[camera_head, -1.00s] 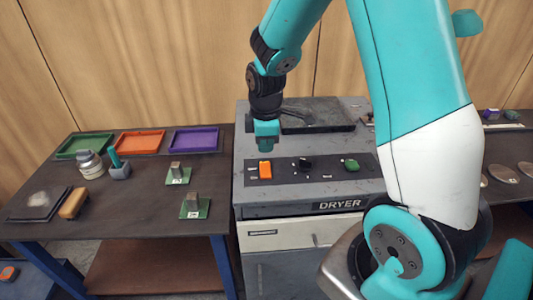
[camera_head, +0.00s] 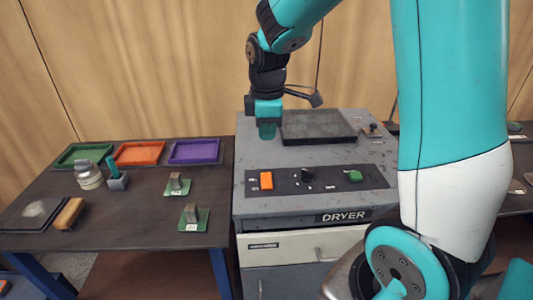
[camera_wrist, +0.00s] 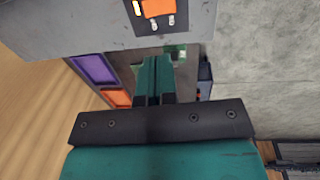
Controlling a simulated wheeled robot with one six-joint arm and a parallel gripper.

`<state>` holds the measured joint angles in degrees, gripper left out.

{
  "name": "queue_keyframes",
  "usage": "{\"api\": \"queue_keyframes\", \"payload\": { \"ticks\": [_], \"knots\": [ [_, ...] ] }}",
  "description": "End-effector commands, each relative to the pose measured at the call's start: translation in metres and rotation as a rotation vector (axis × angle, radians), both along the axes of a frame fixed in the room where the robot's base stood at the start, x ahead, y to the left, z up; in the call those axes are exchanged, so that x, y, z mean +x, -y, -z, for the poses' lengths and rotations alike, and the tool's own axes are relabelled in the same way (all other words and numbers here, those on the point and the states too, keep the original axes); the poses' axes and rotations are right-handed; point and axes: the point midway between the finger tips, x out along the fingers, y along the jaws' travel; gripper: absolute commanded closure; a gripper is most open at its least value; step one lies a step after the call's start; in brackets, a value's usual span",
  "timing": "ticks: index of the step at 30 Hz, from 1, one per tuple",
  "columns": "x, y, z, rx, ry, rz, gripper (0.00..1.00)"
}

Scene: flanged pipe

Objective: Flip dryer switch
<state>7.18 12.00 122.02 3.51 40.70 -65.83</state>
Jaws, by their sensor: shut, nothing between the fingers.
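The dryer (camera_head: 345,217) is a grey machine with a label on its front edge and a dark control panel on top. An orange rocker switch (camera_head: 266,180) sits at the panel's left end; it also shows at the top of the wrist view (camera_wrist: 158,6). A black knob (camera_head: 307,175) is mid-panel and a green button (camera_head: 354,176) is at the right. My gripper (camera_head: 267,132) is shut and empty, pointing down above the dryer's left part, behind and apart from the orange switch. Its shut teal fingers show in the wrist view (camera_wrist: 153,80).
A dark plate (camera_head: 318,126) lies on the dryer top, right of my gripper. The left table holds green (camera_head: 84,155), orange (camera_head: 140,153) and purple (camera_head: 195,151) trays, a jar (camera_head: 88,176), a brush (camera_head: 70,213) and two metal blocks on green bases. My arm hides the dryer's right side.

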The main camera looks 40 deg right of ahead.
Motion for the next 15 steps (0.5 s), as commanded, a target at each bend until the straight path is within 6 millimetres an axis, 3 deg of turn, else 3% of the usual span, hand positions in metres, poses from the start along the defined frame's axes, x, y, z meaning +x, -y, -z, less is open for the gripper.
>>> {"api": "queue_keyframes", "payload": {
  "ticks": [3, 15],
  "knots": [
    [0.0034, 0.0067, 0.0083, -0.013, 0.022, 0.005, 1.0],
    [0.0046, 0.0094, 0.0009, -0.02, 0.031, 0.005, 1.0]
  ]
}}
